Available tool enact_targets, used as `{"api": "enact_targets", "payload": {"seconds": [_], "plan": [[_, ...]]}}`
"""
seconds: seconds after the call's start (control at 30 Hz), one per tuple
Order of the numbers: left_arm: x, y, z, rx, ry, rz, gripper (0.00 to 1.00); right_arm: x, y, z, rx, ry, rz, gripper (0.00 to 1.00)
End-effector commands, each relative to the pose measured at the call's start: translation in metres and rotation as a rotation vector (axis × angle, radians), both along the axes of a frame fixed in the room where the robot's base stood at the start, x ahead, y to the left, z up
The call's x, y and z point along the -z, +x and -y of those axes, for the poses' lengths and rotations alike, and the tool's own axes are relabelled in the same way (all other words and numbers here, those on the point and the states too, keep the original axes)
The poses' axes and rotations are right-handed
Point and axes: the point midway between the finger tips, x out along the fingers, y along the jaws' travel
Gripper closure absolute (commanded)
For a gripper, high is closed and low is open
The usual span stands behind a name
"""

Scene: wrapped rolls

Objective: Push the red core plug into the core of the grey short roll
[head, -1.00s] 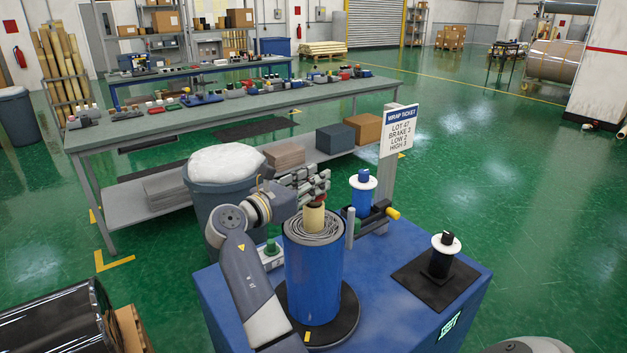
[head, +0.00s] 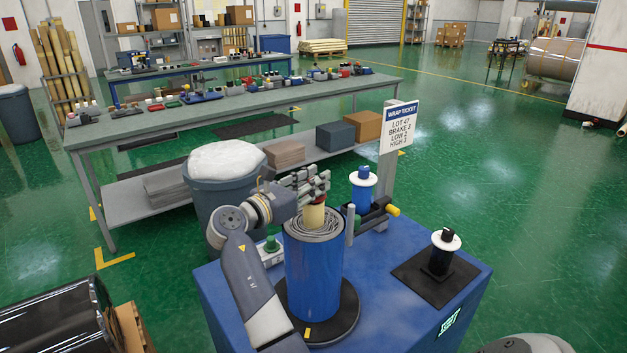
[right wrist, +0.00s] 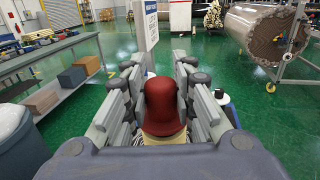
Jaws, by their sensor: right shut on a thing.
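The red core plug (right wrist: 163,105) is between the fingers of my right gripper (right wrist: 160,95) in the right wrist view, domed end up. My right gripper also shows in the head view (head: 308,186), shut on the plug right above the core. The tan core (head: 313,216) stands up from the middle of a roll with grey wound layers on top and a blue outer wrap (head: 312,275). The plug's lower end meets or overlaps the core's top; I cannot tell whether it is inside. No other roll is clearly a grey short one. My left gripper is not in view.
The roll stands on a black round plate (head: 350,315) on a blue table (head: 400,320). A black spool (head: 439,263) on a dark mat and a blue spool (head: 362,196) stand to the right. A grey bin (head: 222,195) and long workbench (head: 240,110) are behind.

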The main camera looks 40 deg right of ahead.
Motion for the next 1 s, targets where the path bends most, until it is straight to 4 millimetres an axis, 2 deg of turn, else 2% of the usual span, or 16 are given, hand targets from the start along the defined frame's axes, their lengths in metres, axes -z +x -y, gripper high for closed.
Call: {"api": "enact_targets", "payload": {"seconds": [0.67, 0.7, 0.8, 1.0], "plan": [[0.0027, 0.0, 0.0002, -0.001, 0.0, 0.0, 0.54, 0.0107, -0.0001, 0.0, 0.0, 0.0, -0.002, 0.96], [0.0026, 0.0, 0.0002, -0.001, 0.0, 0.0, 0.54, 0.0107, -0.0001, 0.0, 0.0, 0.0, -0.001, 0.71], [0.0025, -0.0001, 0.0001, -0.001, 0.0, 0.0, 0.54, 0.0108, -0.0001, 0.0, 0.0, 0.0, -0.002, 0.52], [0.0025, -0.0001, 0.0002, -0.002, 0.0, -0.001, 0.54, 0.0105, 0.0, 0.0, 0.0, 0.0, -0.001, 0.52]]}}
